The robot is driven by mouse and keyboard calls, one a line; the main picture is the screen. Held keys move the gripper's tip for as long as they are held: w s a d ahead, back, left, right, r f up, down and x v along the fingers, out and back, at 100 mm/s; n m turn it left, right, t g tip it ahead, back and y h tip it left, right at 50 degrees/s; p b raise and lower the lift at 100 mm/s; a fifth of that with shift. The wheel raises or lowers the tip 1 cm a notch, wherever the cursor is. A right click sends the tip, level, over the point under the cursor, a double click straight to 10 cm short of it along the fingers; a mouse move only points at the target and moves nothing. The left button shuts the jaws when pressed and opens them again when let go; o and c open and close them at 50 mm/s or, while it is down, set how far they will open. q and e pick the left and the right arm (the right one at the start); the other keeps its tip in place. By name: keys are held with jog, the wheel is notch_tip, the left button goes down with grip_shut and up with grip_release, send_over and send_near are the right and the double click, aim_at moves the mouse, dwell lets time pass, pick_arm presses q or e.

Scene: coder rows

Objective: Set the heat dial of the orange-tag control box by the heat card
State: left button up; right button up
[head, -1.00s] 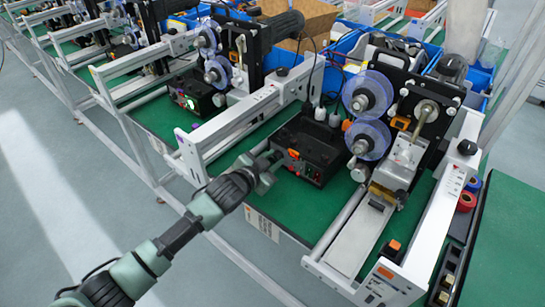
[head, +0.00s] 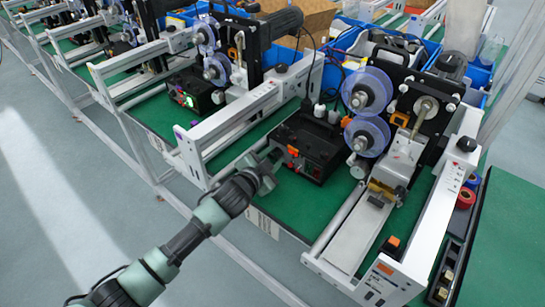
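The black control box with an orange tag (head: 292,151) stands on the green bench top, in front of the blue reels. Its front panel carries small controls and red marks; the dial's setting is too small to read. My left gripper (head: 270,164) is at the left part of this panel, very close to it; I cannot tell whether it touches the dial. Its fingers are too small and overlapped to tell open from shut. A second black box (head: 196,92) with a green light stands farther left. I cannot make out a heat card. My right gripper is not in view.
A white rail frame (head: 245,115) stands left of the box, and another (head: 428,225) to the right. Blue reels (head: 367,92) and a metal feed unit stand behind. Red and blue rolls (head: 465,197) lie at the right. Green bench (head: 285,208) is bare in front.

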pick_arm(q)
jog(key=shift+s, duration=0.1)
jog(key=v, duration=0.7)
jog(key=shift+s+a+r, duration=0.15)
jog(key=shift+s, duration=0.1)
